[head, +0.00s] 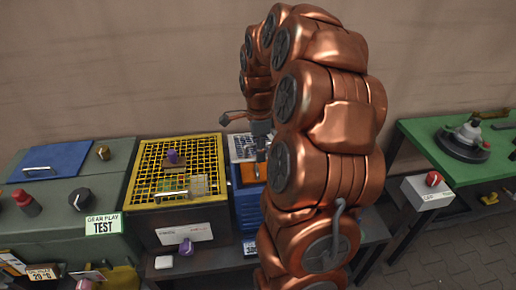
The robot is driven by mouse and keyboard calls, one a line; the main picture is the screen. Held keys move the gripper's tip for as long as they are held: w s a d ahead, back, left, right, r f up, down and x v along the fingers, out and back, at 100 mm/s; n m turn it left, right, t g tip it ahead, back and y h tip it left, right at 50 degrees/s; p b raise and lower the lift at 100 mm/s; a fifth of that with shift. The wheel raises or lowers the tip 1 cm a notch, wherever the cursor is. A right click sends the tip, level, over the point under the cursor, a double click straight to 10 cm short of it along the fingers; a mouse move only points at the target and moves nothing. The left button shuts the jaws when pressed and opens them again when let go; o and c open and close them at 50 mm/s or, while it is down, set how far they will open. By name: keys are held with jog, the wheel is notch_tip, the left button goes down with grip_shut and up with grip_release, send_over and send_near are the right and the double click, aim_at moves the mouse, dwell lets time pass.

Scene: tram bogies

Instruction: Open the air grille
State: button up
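A yellow mesh grille (150,165) lies flat on top of a dark box, with a silver handle (172,196) along its front edge. It looks shut. My gripper (242,142) hangs from the copper arm just right of the grille's far right corner, above a small white gridded panel (238,155). One dark finger points left and another points down, with a gap between them, so it looks open and empty. It is apart from the handle. My arm hides what lies right of the white panel.
A purple knob (173,157) and a small tan block (198,186) show at the grille. A grey-green cabinet (60,220) with a blue lid (50,160) stands left. A green table (455,160) with a dark round device (464,145) stands right.

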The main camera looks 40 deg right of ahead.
jog(key=shift+a, duration=0.1)
jog(key=shift+w+d+r+p, duration=0.1)
jog(key=shift+w+d+r, duration=0.15)
jog(key=shift+r, duration=1.1)
jog(key=shift+w+d+r+p, duration=0.15)
jog(key=shift+w+r, duration=0.1)
jog(key=shift+r, duration=1.1)
jog(key=shift+w+d+r+p, duration=0.1)
jog(key=shift+w+d+r, duration=0.15)
jog(key=shift+r, duration=1.45)
jog(key=shift+f+b, duration=0.15)
jog(key=shift+b, duration=0.2)
